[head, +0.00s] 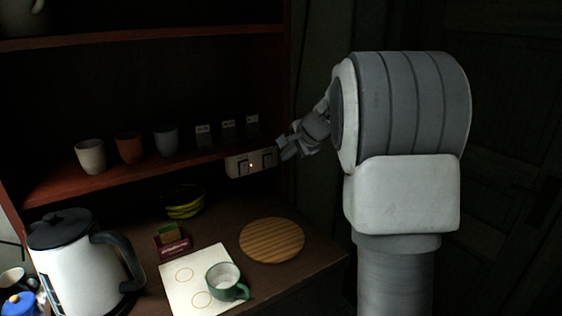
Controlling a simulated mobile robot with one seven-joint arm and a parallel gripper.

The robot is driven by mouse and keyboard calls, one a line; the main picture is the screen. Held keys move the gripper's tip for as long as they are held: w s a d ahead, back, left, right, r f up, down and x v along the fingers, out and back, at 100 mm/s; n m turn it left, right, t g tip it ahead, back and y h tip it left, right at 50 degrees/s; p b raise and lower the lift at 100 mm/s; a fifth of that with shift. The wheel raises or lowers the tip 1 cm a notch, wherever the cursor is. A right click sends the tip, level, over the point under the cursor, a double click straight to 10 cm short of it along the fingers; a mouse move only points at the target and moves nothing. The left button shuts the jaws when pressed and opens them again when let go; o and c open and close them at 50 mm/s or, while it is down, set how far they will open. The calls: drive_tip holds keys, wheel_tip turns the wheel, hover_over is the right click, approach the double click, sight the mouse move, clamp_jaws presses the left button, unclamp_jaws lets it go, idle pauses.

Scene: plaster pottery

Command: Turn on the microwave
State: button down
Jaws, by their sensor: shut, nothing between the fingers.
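No microwave shows in the head view. A white switch box (250,163) is fixed at the front edge of the wooden shelf, with two dark-framed switches and a small orange light glowing between them. My gripper (282,151) is at the right end of this box, close to the right switch. It is shut and holds nothing. The picture is dark, and I cannot tell whether the fingertips touch the box.
Three cups (128,148) and several small labelled cards stand on the shelf (70,186).

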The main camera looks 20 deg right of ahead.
drive_tip(key=v, duration=0.5)
